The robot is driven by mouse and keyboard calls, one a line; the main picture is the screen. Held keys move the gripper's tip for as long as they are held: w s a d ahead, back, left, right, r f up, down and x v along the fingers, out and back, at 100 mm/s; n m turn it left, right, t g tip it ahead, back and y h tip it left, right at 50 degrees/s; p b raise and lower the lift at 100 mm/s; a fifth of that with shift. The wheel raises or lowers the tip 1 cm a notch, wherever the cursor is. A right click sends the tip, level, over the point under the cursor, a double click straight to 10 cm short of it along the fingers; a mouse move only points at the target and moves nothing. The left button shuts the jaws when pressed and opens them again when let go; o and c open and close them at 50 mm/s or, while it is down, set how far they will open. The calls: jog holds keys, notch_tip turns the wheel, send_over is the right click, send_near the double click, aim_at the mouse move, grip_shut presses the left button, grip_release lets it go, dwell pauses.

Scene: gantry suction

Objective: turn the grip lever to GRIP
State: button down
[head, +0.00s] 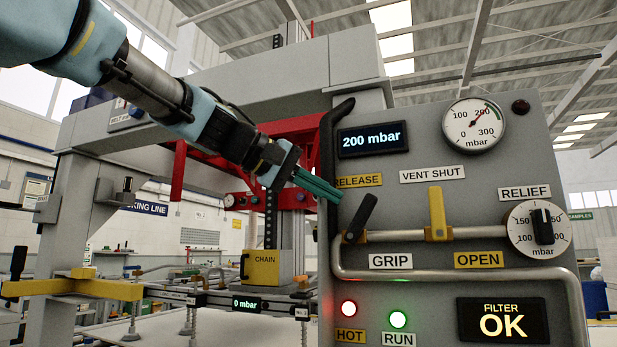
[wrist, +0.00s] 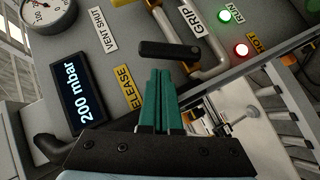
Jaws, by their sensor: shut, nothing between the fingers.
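The grip lever (head: 361,217) is a black handle on a brass-coloured valve body on the grey panel. It leans up and to the right, between the yellow RELEASE label (head: 358,181) above and the white GRIP label (head: 390,261) below right. The lever also shows in the wrist view (wrist: 168,50), just beyond the fingertips. My gripper (head: 334,194) has green fingers, pressed together and empty. It is at the upper left of the lever in the head view. In the wrist view the gripper (wrist: 159,74) points at the handle; I cannot tell whether they touch.
A yellow vent lever (head: 437,213) stands upright to the right. A bent metal pipe (head: 460,274) runs below the levers. A black curved handle (head: 337,125) lines the panel's left edge. A pressure display (head: 372,140) reads 200 mbar.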

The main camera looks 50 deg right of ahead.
aim_at(372, 205)
jog(key=x, duration=0.3)
jog(key=shift+s+d, duration=0.1)
jog(key=shift+d, duration=0.05)
jog(key=shift+s+d+r+m+t+y+p, duration=0.1)
jog(key=shift+s+m+t+y+p, duration=0.25)
jog(key=shift+p, duration=0.65)
jog(key=s+m+t+y+p, duration=0.1)
jog(key=p, duration=0.2)
jog(key=s+d+m+t+y+p, duration=0.1)
jog(key=t+p, duration=0.1)
jog(key=p, duration=0.1)
jog(key=shift+s, duration=0.4)
jog(key=shift+s+d+f+m+t+y+p, duration=0.15)
jog(key=shift+s+m+t+p, duration=0.15)
jog(key=shift+p, duration=0.2)
jog(key=shift+s+a+f+m+t+y+p, duration=0.15)
jog(key=shift+m+t+p, duration=0.15)
jog(key=shift+p, duration=0.2)
jog(key=shift+s+d+f+t, duration=0.2)
jog(key=shift+s+f+t, duration=0.1)
jog(key=shift+f+t, duration=0.25)
jog(key=shift+s+d+f, duration=0.15)
jog(key=shift+s+f, duration=0.25)
jog(key=shift+f, duration=0.1)
jog(key=shift+b, duration=0.3)
